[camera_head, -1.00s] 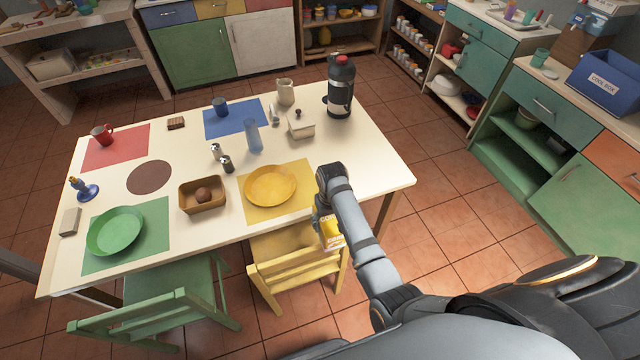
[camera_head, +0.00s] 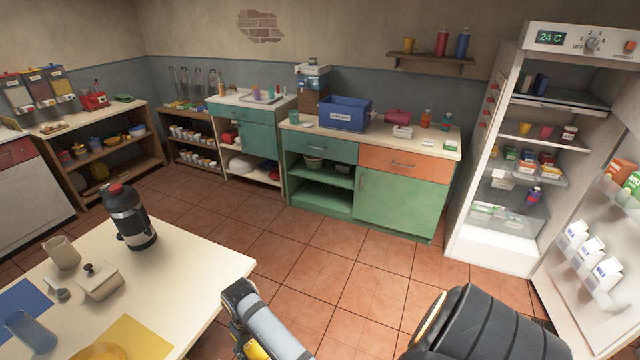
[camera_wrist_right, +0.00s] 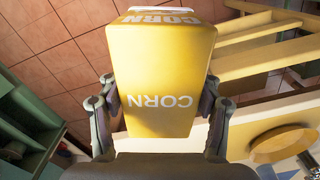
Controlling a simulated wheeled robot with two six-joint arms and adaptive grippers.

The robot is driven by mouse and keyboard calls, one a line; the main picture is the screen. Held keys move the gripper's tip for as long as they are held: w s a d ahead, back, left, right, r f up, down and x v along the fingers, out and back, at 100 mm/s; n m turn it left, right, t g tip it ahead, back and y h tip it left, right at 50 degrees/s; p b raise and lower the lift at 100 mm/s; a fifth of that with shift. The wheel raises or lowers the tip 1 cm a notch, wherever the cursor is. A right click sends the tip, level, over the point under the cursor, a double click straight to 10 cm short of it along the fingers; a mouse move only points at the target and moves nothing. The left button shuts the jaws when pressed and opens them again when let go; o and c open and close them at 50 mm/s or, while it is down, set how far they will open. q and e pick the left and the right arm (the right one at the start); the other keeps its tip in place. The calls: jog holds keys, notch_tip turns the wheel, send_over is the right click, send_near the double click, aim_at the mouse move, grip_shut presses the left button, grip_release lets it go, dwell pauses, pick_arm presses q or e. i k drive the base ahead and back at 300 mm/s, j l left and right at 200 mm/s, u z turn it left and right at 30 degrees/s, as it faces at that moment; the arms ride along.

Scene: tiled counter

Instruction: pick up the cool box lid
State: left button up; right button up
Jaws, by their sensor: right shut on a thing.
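The blue cool box (camera_head: 345,114) stands on the counter across the room in the head view, with its label facing me. I cannot make out a separate lid at this size. My right gripper (camera_wrist_right: 160,102) is shut on a yellow corn box (camera_wrist_right: 158,75), with one finger on each side of it in the right wrist view. My left gripper is not in view.
The white table (camera_head: 185,265) with a black flask (camera_head: 130,220) is at the lower left. The counter's green cabinet (camera_head: 400,205) stands beyond open tiled floor (camera_head: 330,265). An open fridge (camera_head: 515,155) with its door swung out is at the right.

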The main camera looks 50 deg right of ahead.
aim_at(339, 113)
jog(key=i+l+z, duration=0.25)
jog(key=l, duration=0.3)
jog(key=i+l+z, duration=0.15)
jog(key=l+z, duration=0.15)
jog(key=l, duration=0.25)
jog(key=i+l+z, duration=0.25)
jog(key=l, duration=0.2)
jog(key=i+l+z, duration=0.25)
jog(key=i+l, duration=0.15)
jog(key=i, duration=0.35)
jog(key=i+l, duration=0.15)
jog(key=i, duration=0.35)
jog(key=i+l, duration=0.1)
jog(key=i, duration=0.4)
jog(key=i+l+u, duration=0.1)
jog(key=i, duration=0.35)
jog(key=i+j+z, duration=0.55)
jog(key=j, duration=0.3)
jog(key=i+j+z, duration=0.4)
jog(key=j, duration=0.25)
jog(key=i+j+z, duration=0.2)
jog(key=j, duration=0.2)
jog(key=j+z, duration=0.15)
jog(key=j, duration=0.2)
jog(key=i+j+z, duration=0.2)
jog(key=j, duration=0.2)
jog(key=k, duration=0.1)
